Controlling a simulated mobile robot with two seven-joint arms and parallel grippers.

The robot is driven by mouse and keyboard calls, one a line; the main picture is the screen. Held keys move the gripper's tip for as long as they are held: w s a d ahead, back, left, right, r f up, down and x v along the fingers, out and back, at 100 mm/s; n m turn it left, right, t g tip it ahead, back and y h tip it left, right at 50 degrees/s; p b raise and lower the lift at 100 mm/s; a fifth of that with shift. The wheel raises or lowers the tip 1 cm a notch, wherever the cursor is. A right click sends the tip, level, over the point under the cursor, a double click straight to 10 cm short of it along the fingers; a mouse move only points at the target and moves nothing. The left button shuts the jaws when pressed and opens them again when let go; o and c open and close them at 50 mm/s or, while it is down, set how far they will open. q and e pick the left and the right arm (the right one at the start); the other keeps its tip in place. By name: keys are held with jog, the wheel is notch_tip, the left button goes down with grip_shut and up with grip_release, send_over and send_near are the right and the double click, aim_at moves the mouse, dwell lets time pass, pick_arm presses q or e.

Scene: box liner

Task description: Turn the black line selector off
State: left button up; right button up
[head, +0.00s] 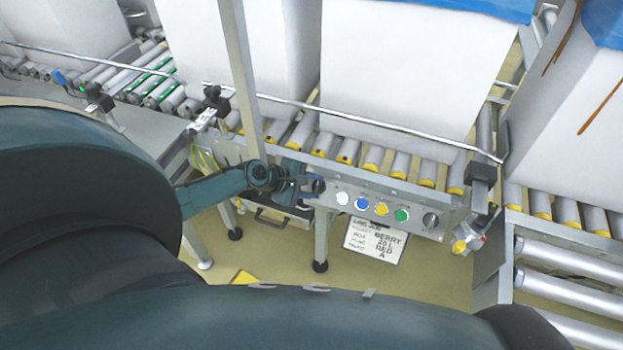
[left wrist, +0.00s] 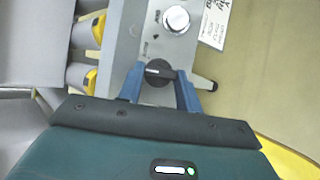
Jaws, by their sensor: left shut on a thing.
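The black line selector (left wrist: 157,72) is a round black knob on the grey control panel (head: 380,190). In the head view the selector (head: 318,186) sits at the panel's left end. My left gripper (left wrist: 160,80) has its blue fingers on either side of the knob and is shut on it. In the head view my left gripper (head: 306,188) reaches the panel from the left and partly hides the knob. A pale mark shows on the knob's face, but I cannot tell its setting for sure. My right gripper is not in view.
The panel also has a white button (head: 342,198), a blue button (head: 362,203), a yellow button (head: 381,208), a green button (head: 402,215) and another black knob (head: 430,220). A metal post (head: 240,75) stands close to my left arm. Large white boxes (head: 400,80) stand on the rollers behind.

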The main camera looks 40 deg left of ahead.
pick_arm(q)
jog(key=o, duration=1)
jog(key=shift+r, duration=0.1)
